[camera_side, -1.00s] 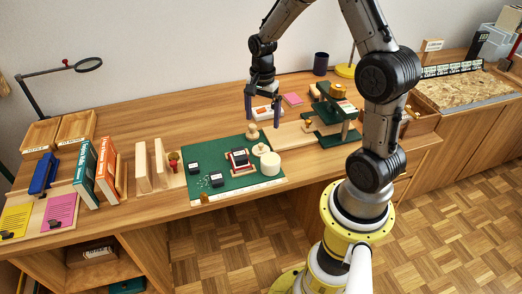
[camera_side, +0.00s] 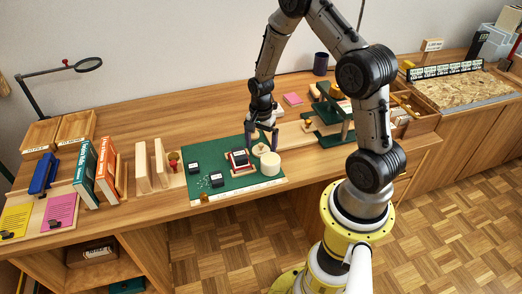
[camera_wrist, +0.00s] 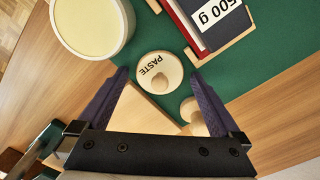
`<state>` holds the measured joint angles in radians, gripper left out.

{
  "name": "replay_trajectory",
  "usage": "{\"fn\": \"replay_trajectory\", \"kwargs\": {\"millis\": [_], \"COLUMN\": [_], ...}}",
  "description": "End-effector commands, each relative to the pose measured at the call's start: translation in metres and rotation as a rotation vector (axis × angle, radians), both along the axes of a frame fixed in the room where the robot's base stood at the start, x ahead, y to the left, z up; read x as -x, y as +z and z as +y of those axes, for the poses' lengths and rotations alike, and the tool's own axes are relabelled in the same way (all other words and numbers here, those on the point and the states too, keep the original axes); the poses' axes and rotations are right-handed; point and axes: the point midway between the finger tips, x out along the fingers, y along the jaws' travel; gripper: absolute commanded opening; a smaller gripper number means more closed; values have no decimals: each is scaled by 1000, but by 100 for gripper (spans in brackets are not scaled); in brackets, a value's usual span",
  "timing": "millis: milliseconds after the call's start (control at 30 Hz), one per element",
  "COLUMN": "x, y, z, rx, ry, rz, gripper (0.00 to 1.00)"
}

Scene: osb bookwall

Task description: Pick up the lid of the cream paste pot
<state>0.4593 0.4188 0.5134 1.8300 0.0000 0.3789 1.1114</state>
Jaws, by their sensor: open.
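The cream paste pot (camera_side: 270,164) is a round, pale pot on the green mat; it also shows at the upper left of the wrist view (camera_wrist: 92,22). Beside it lies a round pale lid (camera_wrist: 160,70) marked PASTE, with a wooden knob in its middle. The lid shows small in the side view (camera_side: 260,151). My gripper (camera_wrist: 159,74) is open and empty, its fingertips on either side of the lid in the wrist view. In the side view my gripper (camera_side: 263,144) is above the lid; the exact height is hard to tell.
A boxed 500 g weight (camera_wrist: 213,20) sits close to the lid. A rounded wooden piece (camera_wrist: 194,118) is near the right finger. The green mat (camera_side: 230,183) holds small dark blocks. A dark green stand (camera_side: 325,120) is to the right.

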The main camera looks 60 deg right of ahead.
Motion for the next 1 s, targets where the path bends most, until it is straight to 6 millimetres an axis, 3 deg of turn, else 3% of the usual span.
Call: {"fn": "replay_trajectory", "kwargs": {"millis": [167, 600, 1000], "x": [0, 0, 0], "y": [0, 0, 7], "z": [0, 0, 0], "rx": [0, 0, 0], "ry": [0, 0, 0], "rz": [0, 0, -1], "gripper": [100, 23, 22]}}
